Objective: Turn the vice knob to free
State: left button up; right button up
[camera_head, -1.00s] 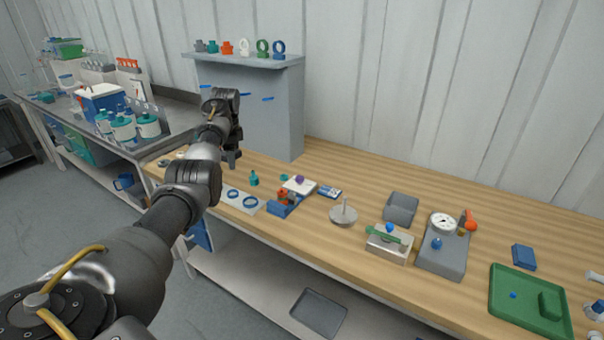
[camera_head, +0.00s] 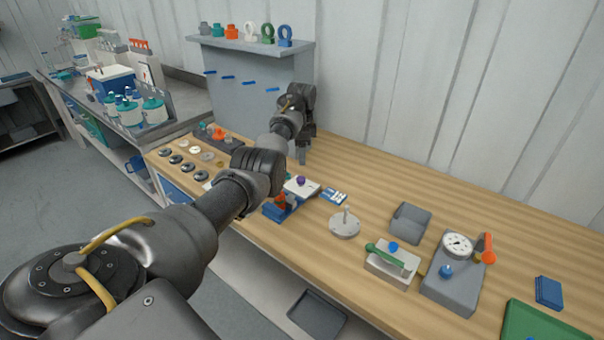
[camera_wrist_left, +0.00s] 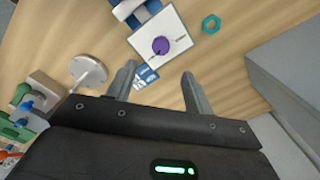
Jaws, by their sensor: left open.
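A purple knob (camera_head: 300,181) sits on a white plate (camera_head: 292,188) beside a small blue vice (camera_head: 272,211) with an orange-red piece at it. In the left wrist view the knob (camera_wrist_left: 161,46) is near the top centre, on the white plate (camera_wrist_left: 181,38) with small dark marks, too small to read. My left gripper (camera_head: 303,155) is open and empty, above the bench behind the knob. In the left wrist view its two fingers (camera_wrist_left: 158,84) point towards the plate, apart from it. My right gripper is not in view.
A blue-and-white card (camera_head: 333,196) lies beside the plate, and a teal nut (camera_wrist_left: 211,23) is near it. A grey disc with a post (camera_head: 344,225), a clamp block with a green lever (camera_head: 389,266) and a gauge unit (camera_head: 455,277) stand to the right. A grey panel (camera_head: 247,120) rises behind.

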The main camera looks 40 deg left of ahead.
aim_at(301, 178)
pick_arm(q)
notch_tip(301, 178, down, 9)
jog(key=shift+a+r, duration=0.1)
jog(key=shift+f, duration=0.4)
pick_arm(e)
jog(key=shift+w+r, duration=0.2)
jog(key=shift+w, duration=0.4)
pick_arm(q)
jog(key=c, duration=1)
